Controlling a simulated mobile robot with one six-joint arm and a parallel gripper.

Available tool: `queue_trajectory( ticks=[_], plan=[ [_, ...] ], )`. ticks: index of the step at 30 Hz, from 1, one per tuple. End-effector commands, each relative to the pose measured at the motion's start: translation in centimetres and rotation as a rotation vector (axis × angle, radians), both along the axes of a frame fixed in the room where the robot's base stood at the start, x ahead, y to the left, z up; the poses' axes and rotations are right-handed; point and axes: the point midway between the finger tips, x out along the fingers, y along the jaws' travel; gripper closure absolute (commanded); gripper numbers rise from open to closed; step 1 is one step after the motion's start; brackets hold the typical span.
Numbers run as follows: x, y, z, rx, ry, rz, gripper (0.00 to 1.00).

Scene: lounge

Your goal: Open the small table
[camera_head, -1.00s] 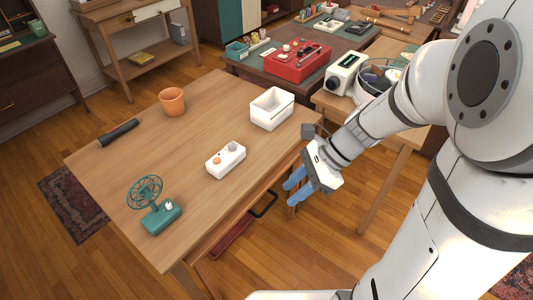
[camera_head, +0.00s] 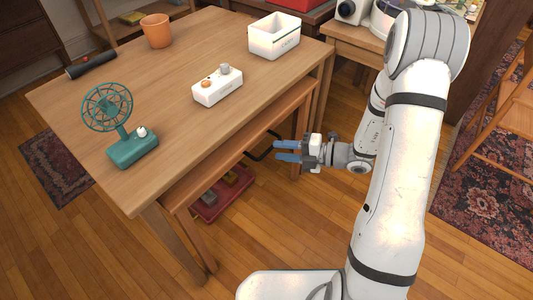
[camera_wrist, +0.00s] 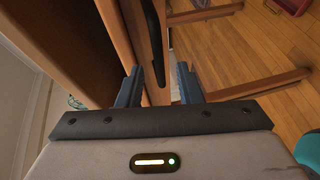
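The small table (camera_head: 110,60) is a light wooden table with a long front panel (camera_head: 235,142) below its top. A black bar handle (camera_head: 262,155) sticks out from that panel. My gripper (camera_head: 277,151) is beside the handle, level with it, with its two blue fingers apart. I cannot tell whether a finger touches the handle or whether the panel stands out from the table.
On the tabletop are a teal fan (camera_head: 122,125), a white box with knobs (camera_head: 217,87), a white bin (camera_head: 275,37), an orange pot (camera_head: 156,31) and a black flashlight (camera_head: 91,65). A red tray (camera_head: 222,195) lies low under the table. The floor in front is clear.

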Motion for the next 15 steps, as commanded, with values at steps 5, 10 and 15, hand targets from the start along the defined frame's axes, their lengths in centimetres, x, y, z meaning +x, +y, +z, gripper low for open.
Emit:
queue_trajectory(
  ticks=[5, 10, 15],
  plan=[
    [0.7, 3.0, -0.8, -0.002, -0.002, 0.007, 0.68],
    [1.2, 4.9, -1.1, -0.001, -0.003, 0.005, 0.68],
    [1.5, 5.7, -1.1, -0.002, -0.003, 0.003, 0.68]
  ],
)
